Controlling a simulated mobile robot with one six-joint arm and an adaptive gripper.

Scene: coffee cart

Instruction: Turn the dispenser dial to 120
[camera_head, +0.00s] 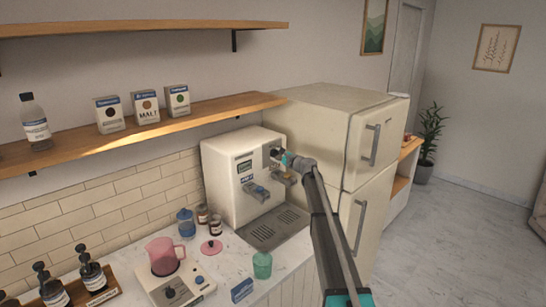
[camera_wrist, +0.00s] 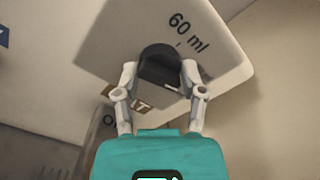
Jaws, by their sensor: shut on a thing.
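The dispenser (camera_head: 222,170) is a cream box on the counter against the tiled wall. Its dark round dial (camera_wrist: 160,60) sits on the front face below a printed "60 ml" label (camera_wrist: 188,32) with a small tick. My gripper (camera_wrist: 159,75) has one finger on each side of the dial and is shut on it. A short white mark shows on the dial's lower right; I cannot tell which value it points to. No "120" label is readable. In the head view my gripper (camera_head: 285,158) is at the upper right of the dispenser front and covers part of the dial.
A cream fridge (camera_head: 330,120) stands close to the right of the dispenser. A wooden shelf (camera_head: 210,108) with small boxes hangs above. A green cup (camera_head: 262,265), a pink pitcher (camera_head: 163,256) and jars stand on the counter. The floor at right is clear.

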